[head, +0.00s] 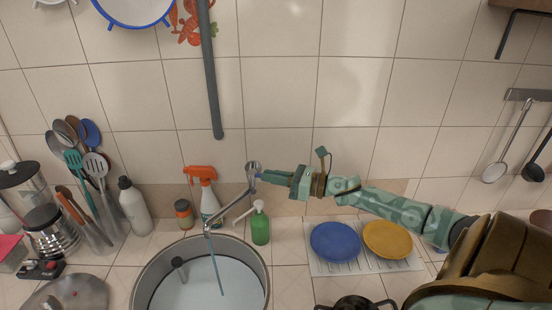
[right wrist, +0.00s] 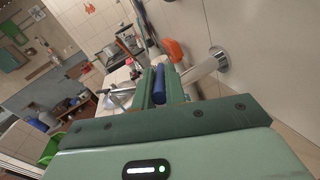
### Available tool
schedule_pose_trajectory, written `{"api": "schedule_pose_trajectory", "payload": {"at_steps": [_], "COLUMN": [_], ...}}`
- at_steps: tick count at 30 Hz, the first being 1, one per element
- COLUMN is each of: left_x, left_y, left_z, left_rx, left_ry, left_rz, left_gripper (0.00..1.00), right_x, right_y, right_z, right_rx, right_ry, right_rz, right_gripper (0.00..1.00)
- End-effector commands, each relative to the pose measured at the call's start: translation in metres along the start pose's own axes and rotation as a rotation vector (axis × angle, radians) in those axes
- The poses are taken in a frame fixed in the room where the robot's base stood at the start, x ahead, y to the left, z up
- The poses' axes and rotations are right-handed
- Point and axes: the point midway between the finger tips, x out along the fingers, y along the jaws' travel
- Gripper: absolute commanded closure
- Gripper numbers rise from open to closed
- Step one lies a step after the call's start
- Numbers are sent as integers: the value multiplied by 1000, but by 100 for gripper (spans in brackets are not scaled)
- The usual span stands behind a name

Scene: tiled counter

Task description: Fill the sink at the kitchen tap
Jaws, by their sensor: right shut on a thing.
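The metal tap (head: 236,205) comes out of the tiled wall, and its spout hangs over the round sink (head: 143,283). A thin bluish stream of water (head: 215,265) runs from the spout into the sink. Pale water (head: 205,288) covers the sink's bottom; its exact depth is hard to tell. My right gripper (head: 265,175) is at the wall end of the tap, shut on its small blue handle. In the right wrist view the blue handle (right wrist: 159,86) sits between the fingers, beside the silver tap pipe (right wrist: 204,66). My left gripper is not in view.
A green soap bottle (head: 260,228), an orange-topped spray bottle (head: 205,200) and a small jar (head: 184,214) stand behind the sink. Blue (head: 335,242) and yellow (head: 388,239) plates lie at the right under my arm. Utensils (head: 85,165) crowd the left.

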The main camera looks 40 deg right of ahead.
Motion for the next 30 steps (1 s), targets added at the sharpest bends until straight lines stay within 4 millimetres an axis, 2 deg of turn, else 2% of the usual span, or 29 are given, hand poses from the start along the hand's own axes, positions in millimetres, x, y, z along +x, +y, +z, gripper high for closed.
{"api": "schedule_pose_trajectory", "payload": {"at_steps": [1, 3, 14, 15, 16, 17, 26, 30], "left_x": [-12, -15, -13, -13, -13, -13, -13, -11], "left_y": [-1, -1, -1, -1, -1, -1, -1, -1], "left_z": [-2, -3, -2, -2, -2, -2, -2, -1], "left_rx": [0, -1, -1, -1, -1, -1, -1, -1], "left_ry": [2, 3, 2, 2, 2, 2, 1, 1], "left_rz": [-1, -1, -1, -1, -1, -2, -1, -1], "left_gripper": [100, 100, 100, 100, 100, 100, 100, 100], "right_x": [0, 0, -1, -1, -1, -1, -2, -17], "right_y": [4, 4, 3, 3, 3, 3, 3, 4], "right_z": [6, 3, -1, -1, -1, -1, -1, -4], "right_rx": [2, 0, -4, -3, -3, -3, -2, 1], "right_ry": [-9, -13, -15, -15, -15, -15, -14, -11], "right_rz": [-26, -54, -72, -72, -72, -72, -71, -71], "right_gripper": [100, 100, 100, 76, 68, 66, 66, 66]}}
